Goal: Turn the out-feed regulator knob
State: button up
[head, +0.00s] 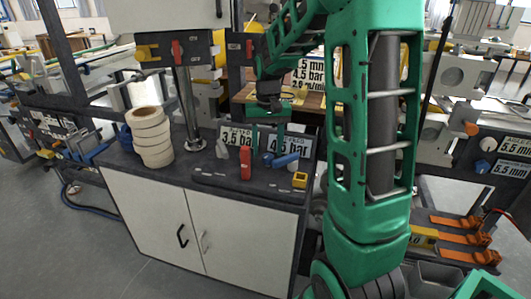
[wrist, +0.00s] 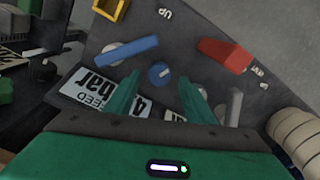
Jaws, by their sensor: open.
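A round blue knob (wrist: 159,74) with a pale pointer line, apparently the out-feed regulator knob, stands on the dark bench top. It also shows in the head view (head: 268,158), in front of a white label (head: 286,144) reading 4.5 bar. My gripper (head: 267,141) is open above the bench, fingers pointing down. In the wrist view my gripper (wrist: 163,84) has its two green fingers spread, with the blue knob showing between and just beyond their tips. Nothing is held. The left finger covers part of the label (wrist: 90,92) in that view.
A blue lever (wrist: 127,50) is close beside the knob. A red lever (wrist: 225,53) and a grey lever (wrist: 233,108) stand on the other side. A yellow square piece (head: 300,180) sits near the bench edge, and stacked tape rolls (head: 151,137) stand at left.

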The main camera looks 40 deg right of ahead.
aim_at(267, 155)
notch_tip(267, 155, up, 9)
dwell(0.3)
jog(key=shift+f, duration=0.15)
dwell(0.3)
jog(key=s+a+f, duration=0.1)
jog(key=s+f, duration=0.2)
jog(key=s, duration=1.1)
jog(key=s+a+f, duration=0.1)
jog(key=s+f, duration=0.2)
jog(key=s, duration=1.1)
jog(key=shift+s+a+m, duration=0.3)
jog(key=shift+s+a, duration=0.05)
jog(key=shift+s, duration=0.05)
jog(key=shift+w, duration=0.1)
jog(key=shift+w+f, duration=0.2)
jog(key=shift+w, duration=0.3)
